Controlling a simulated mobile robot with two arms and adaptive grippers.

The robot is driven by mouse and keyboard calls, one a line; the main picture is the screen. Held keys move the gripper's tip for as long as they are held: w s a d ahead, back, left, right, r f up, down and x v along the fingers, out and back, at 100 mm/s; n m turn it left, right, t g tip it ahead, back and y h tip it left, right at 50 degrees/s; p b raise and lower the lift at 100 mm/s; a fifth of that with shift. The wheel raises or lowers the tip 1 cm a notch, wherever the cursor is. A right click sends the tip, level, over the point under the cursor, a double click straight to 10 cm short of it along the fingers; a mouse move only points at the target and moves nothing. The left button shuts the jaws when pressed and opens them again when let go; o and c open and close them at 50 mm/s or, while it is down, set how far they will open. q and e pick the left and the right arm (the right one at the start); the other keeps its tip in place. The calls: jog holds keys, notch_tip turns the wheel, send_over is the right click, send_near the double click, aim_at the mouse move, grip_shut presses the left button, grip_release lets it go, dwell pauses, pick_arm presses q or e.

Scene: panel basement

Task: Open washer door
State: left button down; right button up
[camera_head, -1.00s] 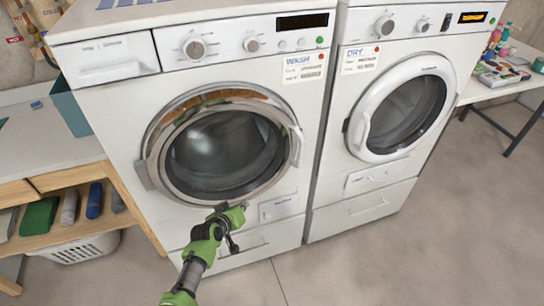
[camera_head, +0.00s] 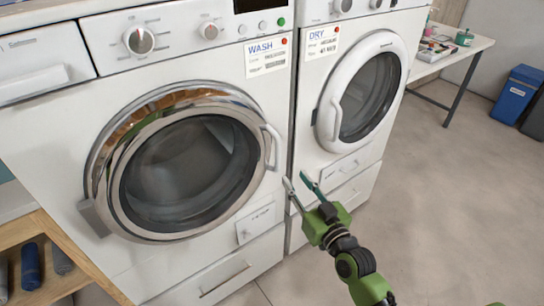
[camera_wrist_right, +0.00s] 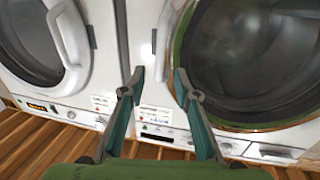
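The white washer (camera_head: 210,262) stands at the left with a "WASH" label. Its round door (camera_head: 185,170) has dark glass, a chrome ring and a hinge block at the left. The door looks closed or nearly so; I cannot tell exactly. Its curved handle (camera_head: 272,148) is on the door's right side. My right gripper (camera_head: 299,183) is open and empty, below and right of the handle. The right wrist view looks upside down: the gripper (camera_wrist_right: 158,78) has its fingers apart, with the washer handle (camera_wrist_right: 162,28) beyond the tips. My left gripper is out of view.
The white dryer (camera_head: 309,240) stands close on the right, its round door (camera_head: 365,90) shut. A wooden shelf (camera_head: 70,255) is at the lower left. A table (camera_head: 455,55) and a blue bin (camera_head: 515,92) stand at the right. The floor in front is clear.

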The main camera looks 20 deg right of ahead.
aim_at(279, 158)
jog(key=w, duration=0.4)
jog(key=w+a, duration=0.1)
jog(key=w, duration=0.3)
jog(key=w+a, duration=0.1)
jog(key=w, duration=0.3)
grip_shut()
